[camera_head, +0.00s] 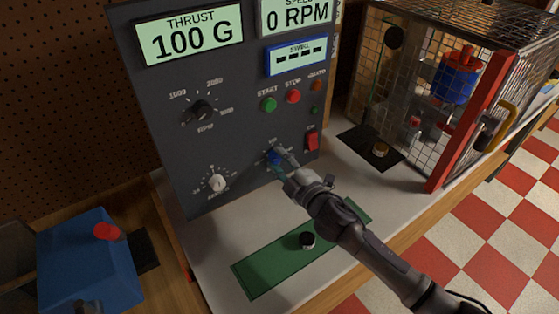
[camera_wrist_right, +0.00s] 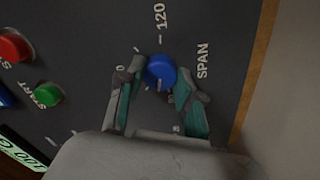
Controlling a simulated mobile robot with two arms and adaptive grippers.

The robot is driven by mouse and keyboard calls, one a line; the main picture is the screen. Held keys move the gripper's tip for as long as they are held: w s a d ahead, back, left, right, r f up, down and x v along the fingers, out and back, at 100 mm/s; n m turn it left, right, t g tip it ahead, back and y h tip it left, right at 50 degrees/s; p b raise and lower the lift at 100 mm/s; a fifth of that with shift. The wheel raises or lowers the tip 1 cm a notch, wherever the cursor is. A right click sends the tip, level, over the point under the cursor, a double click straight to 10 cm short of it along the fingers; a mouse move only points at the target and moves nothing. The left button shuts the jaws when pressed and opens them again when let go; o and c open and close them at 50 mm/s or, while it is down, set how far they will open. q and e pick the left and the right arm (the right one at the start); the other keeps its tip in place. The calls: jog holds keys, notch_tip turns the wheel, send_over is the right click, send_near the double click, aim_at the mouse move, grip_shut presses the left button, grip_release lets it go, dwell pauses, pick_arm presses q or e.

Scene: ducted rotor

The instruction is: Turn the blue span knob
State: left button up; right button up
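The blue span knob (camera_wrist_right: 160,70) sits on the dark control panel beside the SPAN label, which has a printed scale around it. It also shows in the head view (camera_head: 273,158), partly covered by my right gripper (camera_head: 281,158). In the right wrist view my right gripper (camera_wrist_right: 160,82) has one teal-padded finger on each side of the knob. The fingertips lie right at its edges, and I see no clear gap on either side. My left gripper is not clearly in view. The panel (camera_head: 150,100) has displays reading THRUST 100 G and 0 RPM.
The panel also carries a black knob (camera_head: 203,109), a white knob (camera_head: 217,183), a green start button (camera_head: 269,104), a red stop button (camera_head: 294,97) and a red switch (camera_head: 312,140). A green board (camera_head: 270,265) lies in front. A mesh cage (camera_head: 400,60) stands at right.

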jog(key=o, duration=0.4)
jog(key=v, duration=1.2)
